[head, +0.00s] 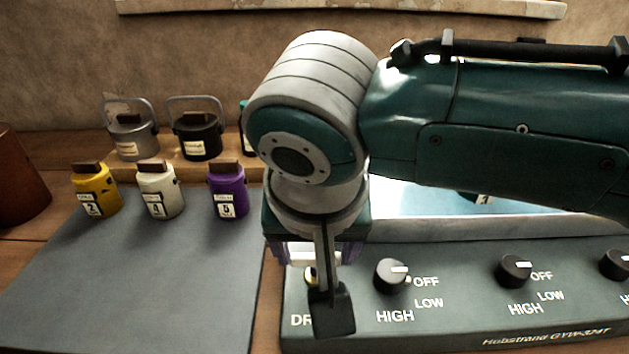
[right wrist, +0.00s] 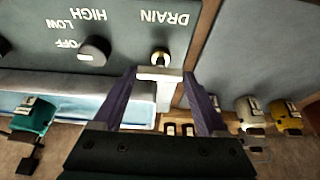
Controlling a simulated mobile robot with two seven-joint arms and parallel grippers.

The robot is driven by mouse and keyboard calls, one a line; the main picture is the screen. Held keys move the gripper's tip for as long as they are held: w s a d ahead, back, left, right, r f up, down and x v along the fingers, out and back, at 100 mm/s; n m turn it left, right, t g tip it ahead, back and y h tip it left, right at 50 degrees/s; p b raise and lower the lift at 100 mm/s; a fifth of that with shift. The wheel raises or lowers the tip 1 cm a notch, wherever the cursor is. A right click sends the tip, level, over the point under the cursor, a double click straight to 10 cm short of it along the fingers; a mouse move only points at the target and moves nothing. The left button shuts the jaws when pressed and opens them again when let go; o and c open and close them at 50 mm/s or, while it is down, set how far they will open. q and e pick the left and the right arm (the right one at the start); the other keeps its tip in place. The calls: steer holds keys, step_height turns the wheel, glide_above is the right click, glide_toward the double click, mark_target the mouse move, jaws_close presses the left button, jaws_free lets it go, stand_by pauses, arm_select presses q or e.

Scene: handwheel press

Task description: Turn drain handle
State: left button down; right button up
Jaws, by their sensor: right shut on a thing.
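The drain handle (right wrist: 160,73) has a pale bar and a brass-coloured knob, next to the "DRAIN" label on the dark panel (right wrist: 40,25). In the right wrist view, my right gripper (right wrist: 160,78) has its two purple fingers at either end of the pale bar, shut on it. In the head view, my right gripper (head: 318,256) reaches down over the panel's left end. My wrist hides most of the handle and part of the label there; a bit of the brass knob (head: 310,276) shows. My left gripper is not in view.
Black dials (head: 391,275) with OFF, LOW and HIGH marks line the panel. A basin of bluish liquid (head: 420,198) lies behind it. Handled pots stand on a wooden ledge.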

steer(key=c, duration=0.5)
